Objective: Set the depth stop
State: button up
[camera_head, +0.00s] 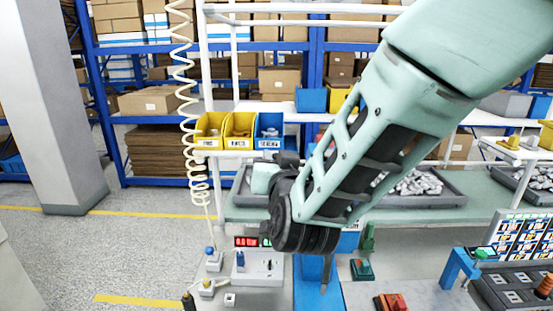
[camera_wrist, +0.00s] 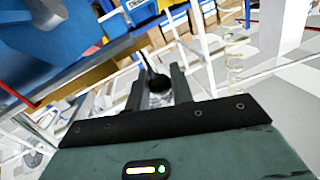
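I cannot pick out the depth stop for certain in either view. In the wrist view my gripper (camera_wrist: 158,90) has its two dark fingers apart, with a dark round knob (camera_wrist: 160,83) on a thin rod showing between them. I cannot tell whether the fingers touch the knob or it lies beyond them. A large blue machine body (camera_wrist: 62,35) fills the upper left of that view. In the head view my arm crosses the bench and hides the fingers. A blue stand (camera_head: 318,298) shows below my wrist, partly hidden by it.
A white panel (camera_head: 258,268) with a blue lever and red and green displays stands left of the stand. A green-topped block (camera_head: 362,269) and a red-topped block (camera_head: 390,302) lie right. A grey tray (camera_head: 440,195) of metal parts and yellow bins (camera_head: 240,128) are behind.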

grip_shut()
jog(key=d+b, duration=0.2)
jog(key=d, duration=0.1)
jog(key=shift+d+f+b, duration=0.1)
jog(key=shift+d+b, duration=0.1)
jog(key=shift+b, duration=0.1)
jog(key=shift+s, duration=0.1)
jog(key=o, duration=0.7)
grip_release()
jog(key=s+d+b, duration=0.1)
jog(key=s+b, duration=0.1)
jog(key=s, duration=0.3)
jog(key=s+d+b, duration=0.1)
jog(key=s+b, duration=0.1)
jog(key=s, duration=0.4)
jog(key=s+b, duration=0.3)
jog(key=s, duration=0.3)
jog(key=shift+s+d, duration=0.1)
jog(key=shift+d, duration=0.3)
